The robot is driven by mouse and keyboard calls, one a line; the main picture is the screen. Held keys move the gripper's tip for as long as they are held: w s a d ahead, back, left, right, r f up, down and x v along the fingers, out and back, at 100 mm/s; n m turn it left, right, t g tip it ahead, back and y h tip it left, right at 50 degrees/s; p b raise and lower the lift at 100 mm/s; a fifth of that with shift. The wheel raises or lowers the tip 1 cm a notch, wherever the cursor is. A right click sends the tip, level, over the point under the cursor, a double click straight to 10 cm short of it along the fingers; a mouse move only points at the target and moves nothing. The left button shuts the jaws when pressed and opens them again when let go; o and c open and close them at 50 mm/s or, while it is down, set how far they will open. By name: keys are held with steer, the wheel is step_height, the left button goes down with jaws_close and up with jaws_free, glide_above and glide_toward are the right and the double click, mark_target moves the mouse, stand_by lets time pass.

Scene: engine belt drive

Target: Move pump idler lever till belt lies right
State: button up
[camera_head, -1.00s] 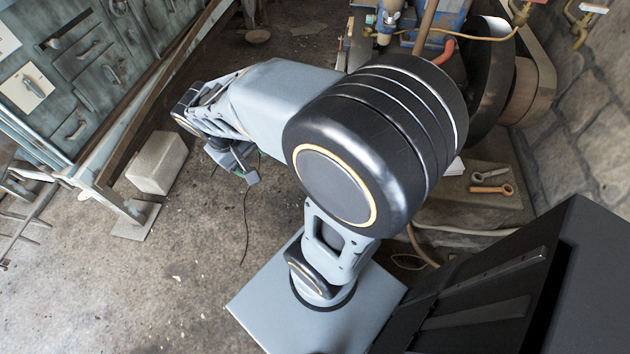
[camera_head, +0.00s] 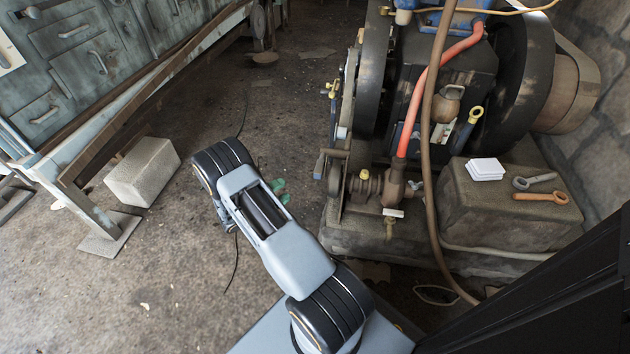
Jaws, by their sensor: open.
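The engine (camera_head: 445,60) stands at the upper right with dark flywheels. A small brownish pump (camera_head: 385,187) sits low at its front left. A narrow belt run (camera_head: 348,95) shows edge-on beside the left flywheel (camera_head: 372,70), above the pump. A grey upright lever-like part (camera_head: 322,165) stands left of the pump; I cannot tell for certain that it is the idler lever. How the belt lies on its pulleys is too small to tell. My gripper (camera_head: 281,191) is mostly hidden behind my arm; its small green tips show, open and empty, left of the pump and apart from it.
A red hose (camera_head: 430,85) and a long brown hose (camera_head: 428,150) hang in front of the engine. A stone block (camera_head: 455,205) carries a white stack (camera_head: 484,169) and two wrenches (camera_head: 540,196). A concrete block (camera_head: 143,172) lies by the bench at left.

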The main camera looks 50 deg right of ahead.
mark_target(315, 173)
steer(key=b+x, duration=0.3)
steer(key=x, duration=1)
steer(key=shift+d+f, duration=0.1)
steer(key=shift+d, duration=0.15)
steer(key=shift+c, duration=0.4)
